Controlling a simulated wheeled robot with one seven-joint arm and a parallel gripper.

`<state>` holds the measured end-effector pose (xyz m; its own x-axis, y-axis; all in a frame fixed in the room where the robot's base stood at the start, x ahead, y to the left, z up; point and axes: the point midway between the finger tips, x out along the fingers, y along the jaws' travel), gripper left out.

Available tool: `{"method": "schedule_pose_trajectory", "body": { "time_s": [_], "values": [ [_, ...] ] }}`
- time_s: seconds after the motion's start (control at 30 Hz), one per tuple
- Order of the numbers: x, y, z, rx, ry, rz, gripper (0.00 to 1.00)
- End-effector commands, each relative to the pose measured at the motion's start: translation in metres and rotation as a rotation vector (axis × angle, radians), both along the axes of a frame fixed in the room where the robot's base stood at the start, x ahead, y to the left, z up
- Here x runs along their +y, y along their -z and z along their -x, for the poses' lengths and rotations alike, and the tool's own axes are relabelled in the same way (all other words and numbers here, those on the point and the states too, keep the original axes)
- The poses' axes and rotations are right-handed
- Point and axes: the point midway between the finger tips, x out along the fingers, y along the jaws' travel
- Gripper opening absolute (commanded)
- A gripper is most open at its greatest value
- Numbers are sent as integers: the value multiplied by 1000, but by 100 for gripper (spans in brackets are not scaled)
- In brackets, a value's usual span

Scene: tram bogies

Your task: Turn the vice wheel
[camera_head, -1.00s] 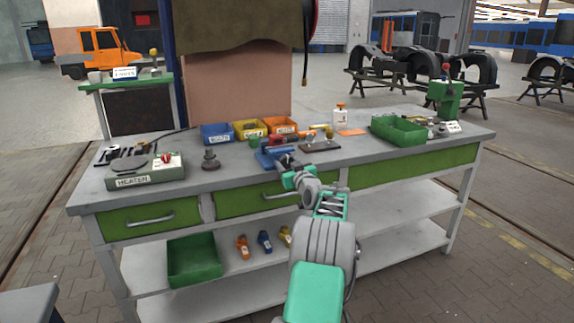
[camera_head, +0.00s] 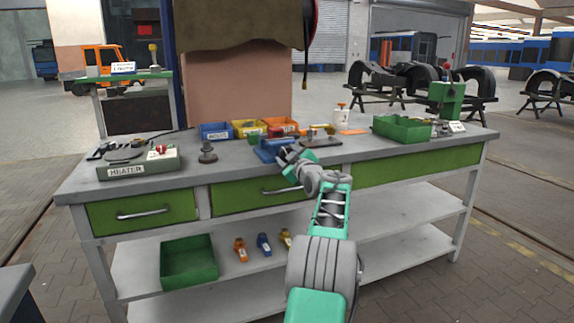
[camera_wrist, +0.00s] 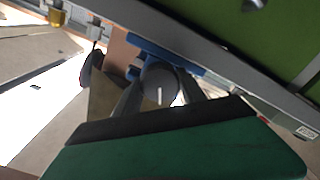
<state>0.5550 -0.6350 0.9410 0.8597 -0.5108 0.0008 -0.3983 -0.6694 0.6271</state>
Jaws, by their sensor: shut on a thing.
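The blue vice (camera_head: 272,151) sits at the front edge of the workbench, near its middle. It also shows in the wrist view as a blue bar and body (camera_wrist: 165,56). The vice wheel (camera_wrist: 160,84), a round grey disc with a pale line on its face, shows in front of the vice in the wrist view. My gripper (camera_head: 286,154) is at the front of the vice in the head view. In the wrist view my gripper (camera_wrist: 160,92) is shut on the wheel, one finger on each side of it. In the head view my gripper hides the wheel.
Blue (camera_head: 215,131), yellow (camera_head: 248,129) and orange (camera_head: 281,125) bins stand behind the vice. Green drawers (camera_head: 255,190) lie below the bench top, close to my arm.

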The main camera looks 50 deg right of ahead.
Motion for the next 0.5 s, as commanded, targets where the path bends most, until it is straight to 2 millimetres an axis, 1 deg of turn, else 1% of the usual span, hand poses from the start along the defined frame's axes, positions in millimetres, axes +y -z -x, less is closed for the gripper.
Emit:
{"method": "schedule_pose_trajectory", "body": {
  "time_s": [0.03,0.23,0.5],
  "values": [
    [0,3,0,10,-1,15,7],
    [0,1,0,33,-1,55,7],
    [0,0,-1,37,-1,62,7]
  ]
}}
